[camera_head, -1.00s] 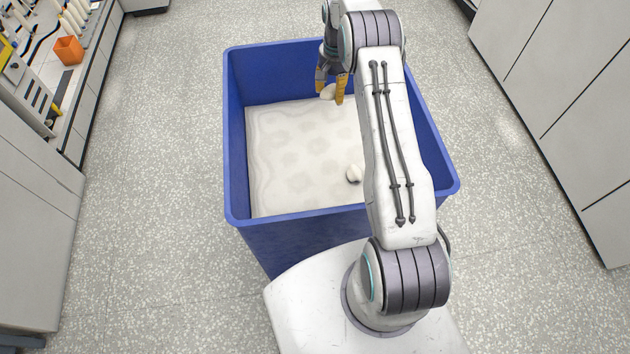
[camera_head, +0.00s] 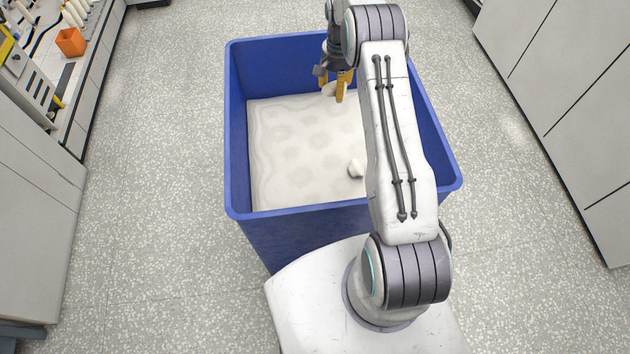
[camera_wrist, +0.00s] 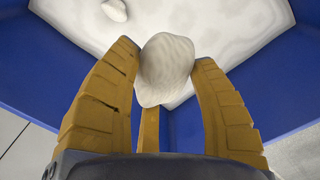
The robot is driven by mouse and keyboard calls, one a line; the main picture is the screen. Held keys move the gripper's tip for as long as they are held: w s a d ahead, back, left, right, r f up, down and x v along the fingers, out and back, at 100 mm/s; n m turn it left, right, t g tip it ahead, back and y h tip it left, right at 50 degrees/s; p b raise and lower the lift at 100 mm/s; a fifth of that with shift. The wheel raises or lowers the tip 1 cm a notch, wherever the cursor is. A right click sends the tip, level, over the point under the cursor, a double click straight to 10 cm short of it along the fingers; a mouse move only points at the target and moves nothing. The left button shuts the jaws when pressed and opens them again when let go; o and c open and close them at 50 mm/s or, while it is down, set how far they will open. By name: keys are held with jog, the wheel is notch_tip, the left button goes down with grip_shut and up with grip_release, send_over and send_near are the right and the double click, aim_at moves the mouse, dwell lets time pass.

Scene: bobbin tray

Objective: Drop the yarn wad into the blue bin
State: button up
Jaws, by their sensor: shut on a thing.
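The blue bin (camera_head: 236,150) stands on the floor in front of me, with a pale, bumpy fill inside. My gripper (camera_head: 337,90) is over the far part of the bin's opening, pointing down. Its yellow fingers are shut on the off-white yarn wad (camera_wrist: 166,68), which shows between the fingertips in the wrist view. In the head view the wad is partly hidden behind a finger. A second off-white lump (camera_head: 356,168) lies on the fill nearer to me, partly behind my arm, and also shows in the wrist view (camera_wrist: 115,10).
A bench with an orange container (camera_head: 70,42) and several spools stands at the upper left. Pale cabinets (camera_head: 565,110) line the right side. The speckled floor left and right of the bin is clear.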

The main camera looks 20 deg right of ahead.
jog(key=shift+f+b, duration=0.95)
jog(key=shift+f, duration=1.4)
jog(key=o, duration=0.8)
jog(key=shift+o, duration=0.2)
notch_tip(320, 180, up, 12)
